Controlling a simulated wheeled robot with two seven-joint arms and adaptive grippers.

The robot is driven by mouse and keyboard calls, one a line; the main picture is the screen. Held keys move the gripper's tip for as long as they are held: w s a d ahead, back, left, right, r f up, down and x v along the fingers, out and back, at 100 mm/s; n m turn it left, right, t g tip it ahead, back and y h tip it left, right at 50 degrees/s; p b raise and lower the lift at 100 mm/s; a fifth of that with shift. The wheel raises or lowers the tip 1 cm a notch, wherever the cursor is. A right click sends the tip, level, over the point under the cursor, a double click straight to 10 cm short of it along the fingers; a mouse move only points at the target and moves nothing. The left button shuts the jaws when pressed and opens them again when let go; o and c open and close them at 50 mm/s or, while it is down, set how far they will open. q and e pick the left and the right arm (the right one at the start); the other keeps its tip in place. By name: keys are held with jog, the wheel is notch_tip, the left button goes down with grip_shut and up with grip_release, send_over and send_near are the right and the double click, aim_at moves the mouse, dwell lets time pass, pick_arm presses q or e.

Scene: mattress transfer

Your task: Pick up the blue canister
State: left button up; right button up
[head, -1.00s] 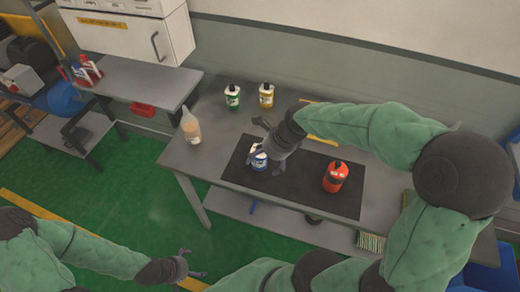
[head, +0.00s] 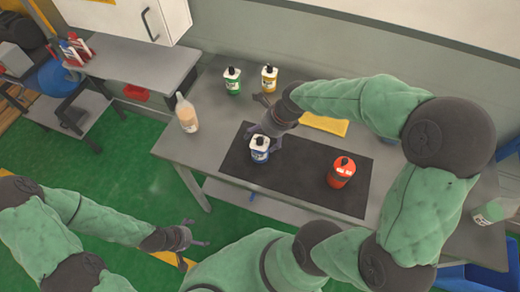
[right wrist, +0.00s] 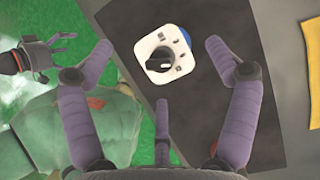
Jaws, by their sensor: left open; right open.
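The blue canister (head: 260,150), with a white top and black cap, stands upright on the dark mat (head: 305,182), near its left end. My right gripper (head: 263,118) is open just behind and above it in the head view. In the right wrist view the canister (right wrist: 163,62) is seen from above, between the spread fingers of my right gripper (right wrist: 158,58) and beyond their tips. I cannot tell whether a finger touches it. My left gripper (head: 190,240) is open and empty, low in front of the table, away from the canister.
A red canister (head: 341,172) stands on the mat to the right. A yellow flat item (head: 324,124) lies behind the mat.

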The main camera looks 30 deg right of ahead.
aim_at(262, 140)
jog(key=x, duration=0.1)
jog(key=b+x, duration=0.1)
jog(key=x, duration=0.2)
jog(key=shift+s+d+f, duration=0.25)
jog(key=shift+s+f, duration=0.1)
jog(key=shift+w+a+f+b, duration=0.1)
jog(key=shift+w+f+b, duration=0.05)
jog(key=shift+f+b, duration=0.15)
jog(key=shift+r, duration=0.1)
jog(key=c, duration=1.5)
